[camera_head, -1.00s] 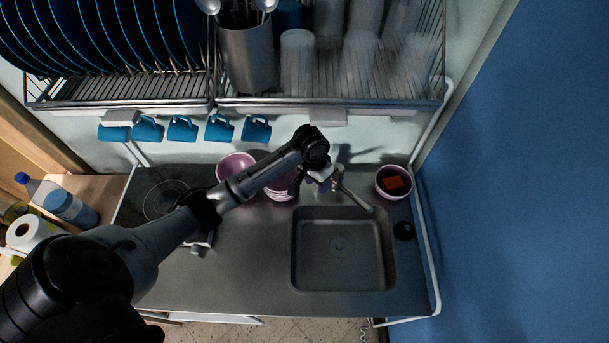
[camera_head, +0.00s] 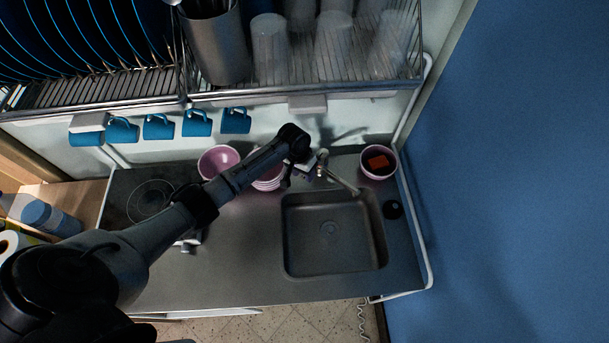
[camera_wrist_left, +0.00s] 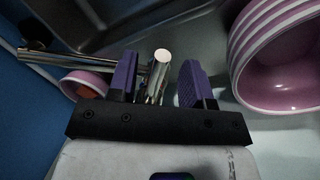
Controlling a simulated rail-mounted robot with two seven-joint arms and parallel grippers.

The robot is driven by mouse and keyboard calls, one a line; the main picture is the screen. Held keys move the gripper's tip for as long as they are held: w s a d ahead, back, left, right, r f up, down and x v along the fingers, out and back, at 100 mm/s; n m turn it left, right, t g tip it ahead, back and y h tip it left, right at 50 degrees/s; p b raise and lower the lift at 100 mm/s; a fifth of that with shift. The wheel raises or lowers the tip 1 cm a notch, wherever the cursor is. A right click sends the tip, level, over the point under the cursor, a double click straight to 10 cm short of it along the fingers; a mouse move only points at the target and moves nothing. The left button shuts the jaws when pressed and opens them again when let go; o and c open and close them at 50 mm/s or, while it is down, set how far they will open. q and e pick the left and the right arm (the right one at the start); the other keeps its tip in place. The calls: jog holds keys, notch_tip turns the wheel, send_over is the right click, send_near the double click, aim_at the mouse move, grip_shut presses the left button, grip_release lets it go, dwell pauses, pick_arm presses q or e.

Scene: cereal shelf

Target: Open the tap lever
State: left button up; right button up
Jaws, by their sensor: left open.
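The metal tap (camera_head: 342,181) stands at the back edge of the sink (camera_head: 288,238), with its spout reaching out over the basin. My left gripper (camera_head: 312,170) is at the tap's base, at the end of the arm from the left. In the left wrist view the gripper (camera_wrist_left: 160,85) is open, with one purple finger on each side of the shiny round-ended tap lever (camera_wrist_left: 161,58). The lever stands between the fingers with a gap on the right; contact on the left cannot be told. The spout (camera_wrist_left: 70,58) runs off to the left there. My right gripper is not in view.
Pink bowls (camera_head: 218,160) stand left of the tap, and a stack of them (camera_wrist_left: 285,60) is close to the right finger. A pink bowl with a red sponge (camera_head: 377,162) stands at the right. A dish rack (camera_head: 300,92) with blue mugs hangs above.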

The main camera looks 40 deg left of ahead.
pick_arm(q)
jog(key=shift+d+f, duration=0.2)
jog(key=shift+f, duration=0.95)
jog(key=shift+c, duration=0.3)
grip_shut()
